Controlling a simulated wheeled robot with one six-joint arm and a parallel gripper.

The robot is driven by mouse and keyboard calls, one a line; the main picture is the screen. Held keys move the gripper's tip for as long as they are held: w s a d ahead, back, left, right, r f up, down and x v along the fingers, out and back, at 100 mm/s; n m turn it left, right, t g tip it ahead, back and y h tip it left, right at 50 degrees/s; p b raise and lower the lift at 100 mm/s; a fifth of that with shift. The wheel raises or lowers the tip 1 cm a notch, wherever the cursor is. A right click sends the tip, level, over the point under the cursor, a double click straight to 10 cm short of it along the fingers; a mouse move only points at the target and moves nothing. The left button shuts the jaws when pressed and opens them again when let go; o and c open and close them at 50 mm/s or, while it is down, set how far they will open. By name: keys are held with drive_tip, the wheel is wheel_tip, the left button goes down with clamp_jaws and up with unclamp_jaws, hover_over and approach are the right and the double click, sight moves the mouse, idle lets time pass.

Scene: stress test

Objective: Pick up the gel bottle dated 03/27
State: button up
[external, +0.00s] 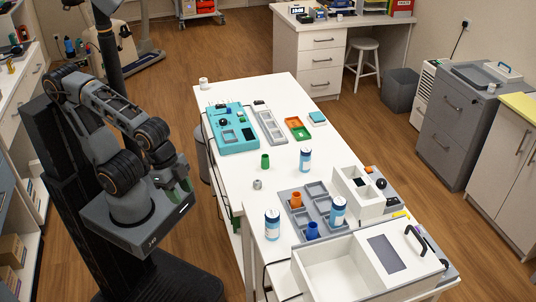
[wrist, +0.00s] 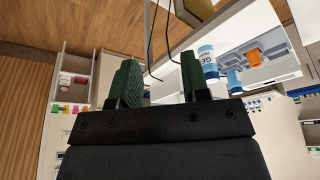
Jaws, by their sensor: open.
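Several white bottles with blue labels stand on the long white table. One bottle (external: 305,160) is near the middle, one (external: 272,224) is left of the grey tray, and one (external: 338,211) is at the tray's right side. Their dates are too small to read. My gripper (external: 180,188) is left of the table, apart from all the bottles. Its green fingers (wrist: 157,78) are open and empty in the wrist view. A bottle lettered GEL (wrist: 208,62) shows right of the fingers, with another blue-labelled one (wrist: 234,80) beside it.
The grey compartment tray (external: 316,190) holds an orange cup (external: 296,200) and a blue cup (external: 312,230). A white box (external: 330,272) and a white divided bin (external: 345,190) stand nearby. A teal case (external: 232,128) and a green cup (external: 265,161) are farther back.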

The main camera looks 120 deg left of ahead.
drive_tip(key=o, duration=0.6)
